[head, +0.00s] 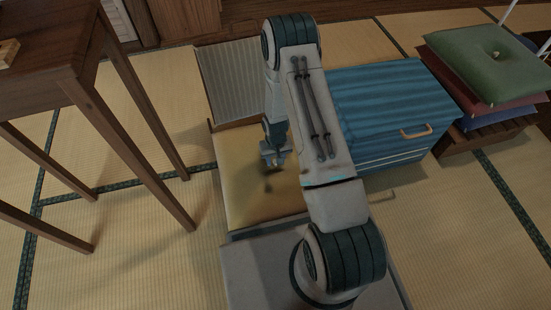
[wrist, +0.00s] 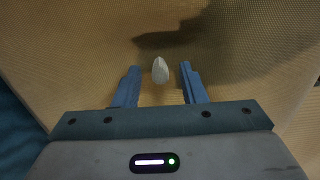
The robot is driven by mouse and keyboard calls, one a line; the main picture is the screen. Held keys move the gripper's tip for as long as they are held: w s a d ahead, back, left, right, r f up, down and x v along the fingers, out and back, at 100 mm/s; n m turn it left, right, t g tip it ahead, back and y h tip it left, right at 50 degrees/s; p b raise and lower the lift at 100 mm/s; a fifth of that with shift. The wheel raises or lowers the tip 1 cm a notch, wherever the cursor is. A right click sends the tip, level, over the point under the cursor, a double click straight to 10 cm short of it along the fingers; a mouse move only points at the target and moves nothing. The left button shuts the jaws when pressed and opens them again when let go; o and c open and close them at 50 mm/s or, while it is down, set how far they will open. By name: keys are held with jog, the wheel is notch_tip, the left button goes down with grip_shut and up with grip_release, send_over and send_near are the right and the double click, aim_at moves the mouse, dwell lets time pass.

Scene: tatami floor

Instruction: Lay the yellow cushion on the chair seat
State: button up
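The yellow cushion (head: 243,200) lies flat on the low floor chair, in front of its grey ribbed backrest (head: 232,80). The cushion covers nearly all of the seat, which is mostly hidden. In the wrist view the cushion (wrist: 90,45) fills most of the picture, with a pale oval tuft (wrist: 160,70) at its middle. My gripper (head: 273,158) is over the cushion, pointing down. In the wrist view my gripper (wrist: 160,85) is open, its fingers apart on either side of the tuft with nothing held. My arm hides part of the cushion's right side.
A blue striped chest (head: 385,100) with a handle stands close to the right. Beyond it, green (head: 490,60) and red cushions are stacked on a wooden stand. A tall wooden table (head: 60,70) stands at left. Tatami floor is clear between table and chair.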

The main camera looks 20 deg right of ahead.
notch_tip(320, 180, up, 12)
jog(key=p, duration=0.5)
